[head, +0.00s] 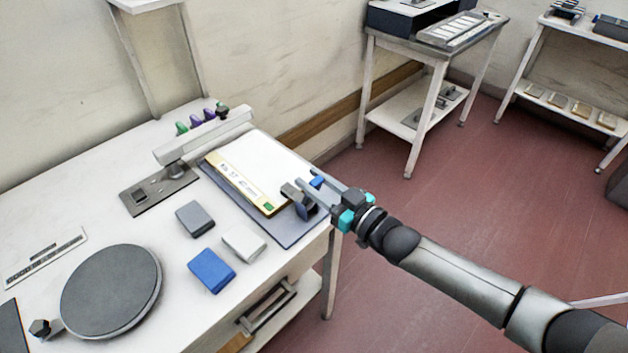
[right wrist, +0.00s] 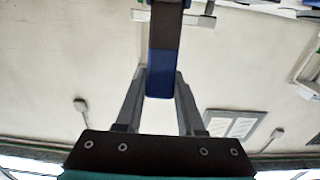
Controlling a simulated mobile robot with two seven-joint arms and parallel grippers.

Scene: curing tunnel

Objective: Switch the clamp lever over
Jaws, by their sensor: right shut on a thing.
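The clamp lever shows in the right wrist view as a dark bar with a blue end (right wrist: 160,82) between my two fingers. In the head view its blue end (head: 317,182) shows between the fingers of my right gripper (head: 315,181), which is shut on it. The dark clamp body (head: 300,203) sits at the right edge of a grey board (head: 289,240), beside a white sheet with a yellow-edged strip (head: 240,183). The fingers partly hide the lever's root. My left gripper is out of view.
On the white table are grey (head: 195,218), white (head: 244,242) and blue (head: 212,270) blocks and a round dark turntable (head: 112,290). A pale bar (head: 203,135) stands behind the board. Open red floor (head: 440,200) lies to the right.

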